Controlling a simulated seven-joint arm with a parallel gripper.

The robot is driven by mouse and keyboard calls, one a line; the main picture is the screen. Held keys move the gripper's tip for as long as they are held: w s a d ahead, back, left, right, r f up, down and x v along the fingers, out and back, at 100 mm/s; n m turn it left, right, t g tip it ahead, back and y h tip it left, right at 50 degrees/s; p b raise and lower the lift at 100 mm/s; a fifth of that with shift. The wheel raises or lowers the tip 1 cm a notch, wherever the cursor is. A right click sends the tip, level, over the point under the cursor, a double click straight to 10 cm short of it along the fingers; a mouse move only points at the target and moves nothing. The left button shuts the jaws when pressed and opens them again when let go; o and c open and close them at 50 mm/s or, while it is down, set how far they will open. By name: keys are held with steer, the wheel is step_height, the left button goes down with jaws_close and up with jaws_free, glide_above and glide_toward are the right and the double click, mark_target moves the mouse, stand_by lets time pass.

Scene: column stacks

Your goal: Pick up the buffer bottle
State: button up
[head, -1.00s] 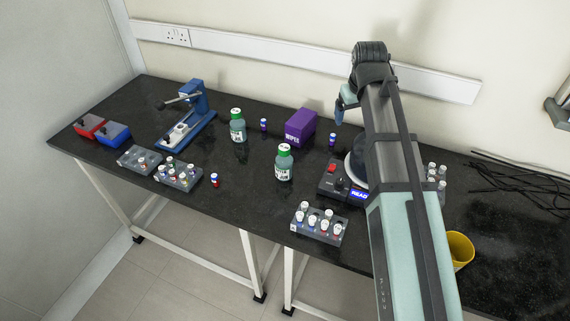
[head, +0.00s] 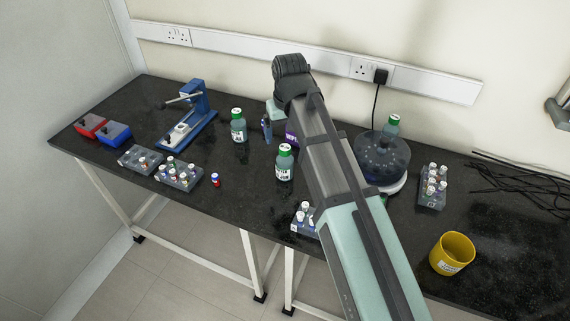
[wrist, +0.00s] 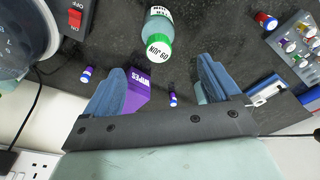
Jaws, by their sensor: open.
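Three bottles with green caps show in the head view: one at the front middle (head: 284,162), one farther back to the left (head: 238,125), and one behind the round centrifuge (head: 393,124). I cannot read which label says buffer. My gripper (head: 267,128) hangs behind the front bottle and right of the left bottle, partly hidden by my arm. In the wrist view, my gripper (wrist: 162,75) is open and empty, with the front bottle (wrist: 159,35) beyond the gap between its fingers. The left bottle is mostly hidden behind the right finger there.
A purple wipes box (wrist: 138,82) and small vials stand near my fingers. The centrifuge (head: 382,158) is at right, with a vial rack (head: 433,187) and yellow cup (head: 452,253) beyond. A blue press (head: 187,118) and vial racks (head: 179,177) are at left.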

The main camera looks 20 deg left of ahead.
mark_target(285, 154)
steer(key=shift+w+a+f, duration=0.1)
steer(key=shift+w+f, duration=0.05)
steer(key=shift+f, duration=1.05)
steer(key=shift+w+a+f, duration=0.1)
steer(key=shift+f, duration=1.05)
steer(key=shift+w+f, duration=0.1)
steer(key=shift+f, duration=2.5)
steer(key=shift+c, duration=0.5)
steer(key=c, duration=1.2)
